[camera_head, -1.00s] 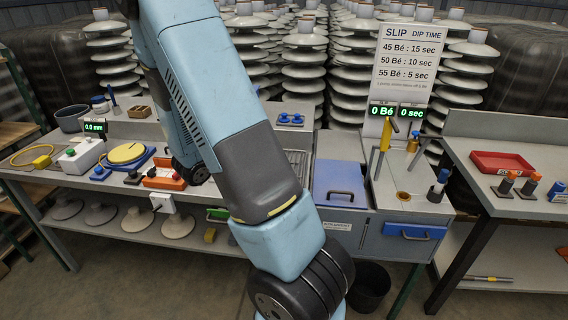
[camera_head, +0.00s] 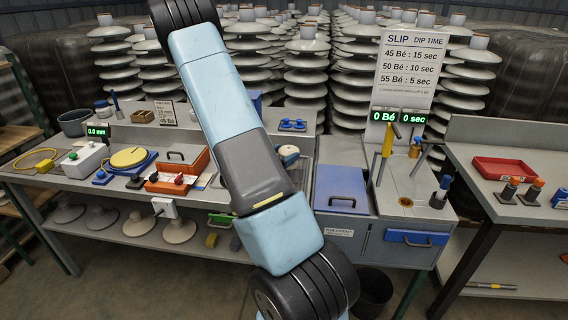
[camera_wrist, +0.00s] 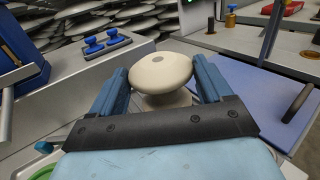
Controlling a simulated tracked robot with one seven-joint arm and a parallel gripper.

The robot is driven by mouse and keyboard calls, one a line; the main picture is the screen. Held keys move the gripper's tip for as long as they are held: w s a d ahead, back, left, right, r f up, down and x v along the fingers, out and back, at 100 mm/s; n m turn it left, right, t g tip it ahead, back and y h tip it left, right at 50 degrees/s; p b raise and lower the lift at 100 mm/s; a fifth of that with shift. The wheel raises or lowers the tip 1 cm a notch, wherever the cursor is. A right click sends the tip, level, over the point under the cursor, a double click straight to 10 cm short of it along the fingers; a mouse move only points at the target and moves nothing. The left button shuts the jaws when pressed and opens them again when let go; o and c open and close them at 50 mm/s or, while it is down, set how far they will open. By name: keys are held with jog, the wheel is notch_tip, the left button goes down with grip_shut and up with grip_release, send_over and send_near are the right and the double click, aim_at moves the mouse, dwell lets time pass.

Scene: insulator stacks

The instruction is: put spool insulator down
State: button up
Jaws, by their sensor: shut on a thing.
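The spool insulator (camera_wrist: 160,72) is cream-coloured, with a round domed top and a narrower body below. My gripper (camera_wrist: 160,92) is shut on it in the wrist view, with one blue finger on each side. Its lower end is hidden behind the gripper's dark palm edge. In the head view the spool insulator (camera_head: 288,154) shows in part just right of my arm, above the bench between the orange box and the blue lid. I cannot tell whether it touches the surface below.
A blue lid with a handle (camera_head: 341,188) lies right of my arm. Blue knobbed pieces (camera_head: 292,125) sit at the back of the bench. An orange box (camera_head: 184,167) and a yellow disc (camera_head: 128,157) stand to the left. A red tray (camera_head: 503,168) is on the right table.

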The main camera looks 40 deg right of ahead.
jog(key=shift+d+f, duration=0.3)
jog(key=shift+f, duration=0.05)
jog(key=shift+a+f, duration=0.1)
jog(key=shift+f, duration=1.3)
jog(key=o, duration=1.4)
jog(key=shift+f, duration=0.1)
